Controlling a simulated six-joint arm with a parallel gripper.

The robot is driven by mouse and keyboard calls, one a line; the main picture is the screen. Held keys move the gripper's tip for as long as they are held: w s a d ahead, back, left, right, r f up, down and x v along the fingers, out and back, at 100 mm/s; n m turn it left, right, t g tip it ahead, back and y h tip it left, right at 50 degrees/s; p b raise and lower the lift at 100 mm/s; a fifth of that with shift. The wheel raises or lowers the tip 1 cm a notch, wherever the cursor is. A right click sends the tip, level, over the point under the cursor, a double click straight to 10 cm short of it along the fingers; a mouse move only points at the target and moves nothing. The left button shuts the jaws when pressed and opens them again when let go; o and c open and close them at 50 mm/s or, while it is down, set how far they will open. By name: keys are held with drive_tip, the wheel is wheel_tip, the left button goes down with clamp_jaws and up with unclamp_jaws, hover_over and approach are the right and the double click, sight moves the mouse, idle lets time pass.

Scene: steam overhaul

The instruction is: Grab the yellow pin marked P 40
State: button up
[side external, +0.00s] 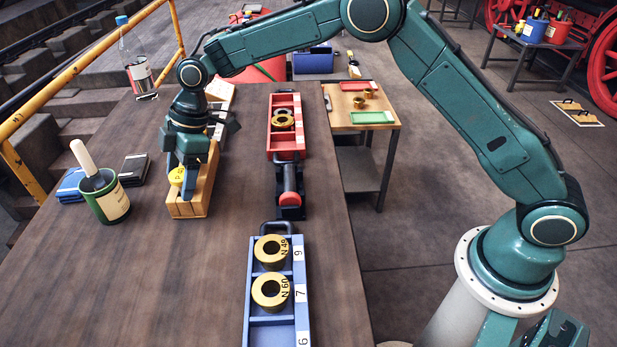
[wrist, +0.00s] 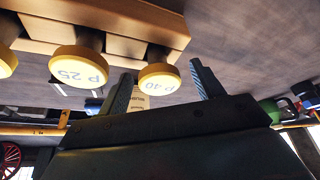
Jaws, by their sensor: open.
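The yellow pin marked P 40 (wrist: 158,79) stands at the end of a wooden block (wrist: 110,28) in the wrist view, its round cap facing me. My gripper (wrist: 161,71) is open, with one finger on each side of this pin in the picture. I cannot tell whether the fingers touch it. A second yellow pin marked P 25 (wrist: 78,66) is beside it, and a third yellow cap (wrist: 5,62) is cut off at the left edge. In the side view my gripper (side external: 189,180) is low over the wooden block (side external: 196,200), hiding much of it; one yellow cap (side external: 176,175) shows.
A green pot with a brush (side external: 108,195) stands left of the block. A red tray (side external: 285,125) and a blue tray (side external: 263,324) with brass rings lie to the right. A bottle (side external: 137,65) stands at the back left. The table's front left is clear.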

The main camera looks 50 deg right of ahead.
drive_tip(key=shift+c, duration=0.5)
drive_tip(key=shift+r, duration=0.1)
drive_tip(key=c, duration=1.3)
drive_tip(key=shift+c, duration=0.2)
drive_tip(key=shift+r, duration=5)
